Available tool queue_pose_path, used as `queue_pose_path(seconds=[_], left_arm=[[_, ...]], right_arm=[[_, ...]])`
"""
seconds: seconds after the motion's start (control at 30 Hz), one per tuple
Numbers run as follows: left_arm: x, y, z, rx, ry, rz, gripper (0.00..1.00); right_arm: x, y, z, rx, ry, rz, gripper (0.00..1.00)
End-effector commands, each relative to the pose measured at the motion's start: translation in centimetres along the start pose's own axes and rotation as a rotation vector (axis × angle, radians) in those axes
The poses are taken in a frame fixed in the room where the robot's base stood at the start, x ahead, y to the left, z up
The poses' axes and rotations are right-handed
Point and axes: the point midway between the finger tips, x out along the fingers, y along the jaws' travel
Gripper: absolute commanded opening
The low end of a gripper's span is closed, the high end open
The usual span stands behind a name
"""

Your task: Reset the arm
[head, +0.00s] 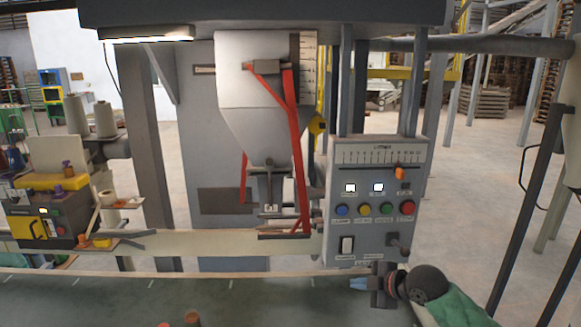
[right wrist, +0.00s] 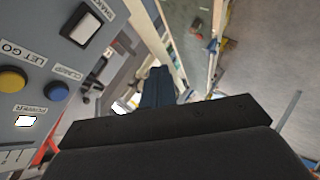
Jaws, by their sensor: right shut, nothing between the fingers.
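My right gripper (head: 360,284) is in front of the lower edge of the grey control panel (head: 350,170), low and at the right of the head view. Its blue fingers are shut and empty; they also show in the right wrist view (right wrist: 158,82). I cannot tell from the head view whether they touch anything, but no contact shows. The panel has blue, yellow, green and red buttons, a white rocker switch (head: 347,244) and a dark knob (head: 398,246). In the right wrist view the panel (right wrist: 50,65) fills the left side. My left gripper is not in view.
The filler's pale hopper (head: 262,110) with red bars (head: 297,170) stands left of the panel. A dark green belt (head: 120,300) runs along the front. A yellow-and-black machine (head: 45,225) stands at left. A dark post (head: 525,215) rises at right.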

Motion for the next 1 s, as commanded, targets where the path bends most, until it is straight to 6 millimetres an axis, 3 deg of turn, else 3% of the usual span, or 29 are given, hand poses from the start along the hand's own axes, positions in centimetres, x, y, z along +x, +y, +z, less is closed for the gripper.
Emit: queue_pose_path(seconds=[0.1,0.47,0.67,1.0], left_arm=[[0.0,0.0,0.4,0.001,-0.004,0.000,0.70],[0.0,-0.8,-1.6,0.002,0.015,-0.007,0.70],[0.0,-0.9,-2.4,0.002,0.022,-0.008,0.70],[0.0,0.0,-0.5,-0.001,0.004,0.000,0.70]], right_arm=[[0.9,-4.5,-0.4,0.100,-0.027,-0.028,0.00],[1.1,-16.0,-0.5,0.427,-0.169,-0.072,0.00],[-0.3,-22.1,-0.2,0.628,-0.278,-0.078,0.00],[-4.8,-32.3,0.7,0.990,-0.519,-0.059,0.00]])
